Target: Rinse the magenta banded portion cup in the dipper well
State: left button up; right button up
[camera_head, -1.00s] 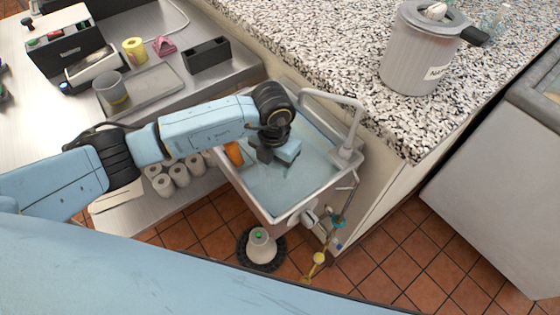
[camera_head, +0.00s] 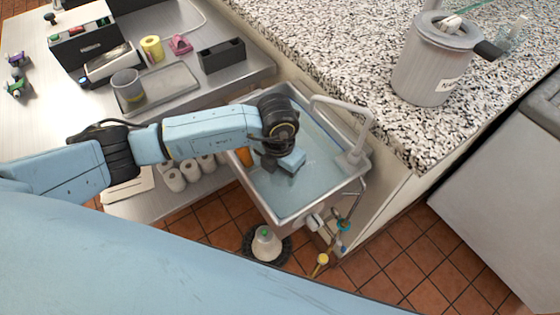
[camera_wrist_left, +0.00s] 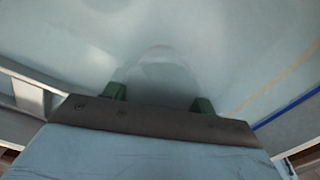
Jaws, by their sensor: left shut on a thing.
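The dipper well (camera_head: 334,194) is a steel basin of pale blue water with a curved spout (camera_head: 352,112) on its right side. My left gripper (camera_head: 287,164) points down into the basin, and its fingertips are hidden in the head view. In the left wrist view my left gripper's green fingertips (camera_wrist_left: 160,98) sit apart, closed on a faint, clear, rounded cup-like thing (camera_wrist_left: 160,62). I see no magenta band on it, and I cannot tell how deep it is in the water. My right gripper is out of view.
A lidded grey canister (camera_head: 430,70) stands on the speckled counter (camera_head: 330,40). A steel bench at left holds a grey cup (camera_head: 128,90), a tray (camera_head: 172,84), a yellow roll (camera_head: 152,47) and a dark box (camera_head: 222,55). White rolls (camera_head: 175,180) sit below. Pipes and valves hang under the basin.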

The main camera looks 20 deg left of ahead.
pick_arm(q)
jog(key=shift+s+a+f+g, duration=0.3)
jog(key=shift+s+a+f, duration=0.15)
jog(key=shift+s, duration=0.25)
jog(key=shift+d, duration=0.85)
jog(key=shift+s+d+r+b, duration=0.1)
jog(key=shift+d+r+b, duration=0.05)
jog(key=shift+d, duration=0.25)
jog(key=shift+s+d+r+b, duration=0.1)
jog(key=shift+d+b, duration=0.05)
jog(key=shift+d, duration=0.2)
jog(key=shift+w, duration=0.2)
jog(key=shift+w, duration=0.15)
jog(key=shift+w+a+r, duration=0.1)
jog(key=shift+w+a, duration=0.6)
jog(key=shift+a, duration=0.15)
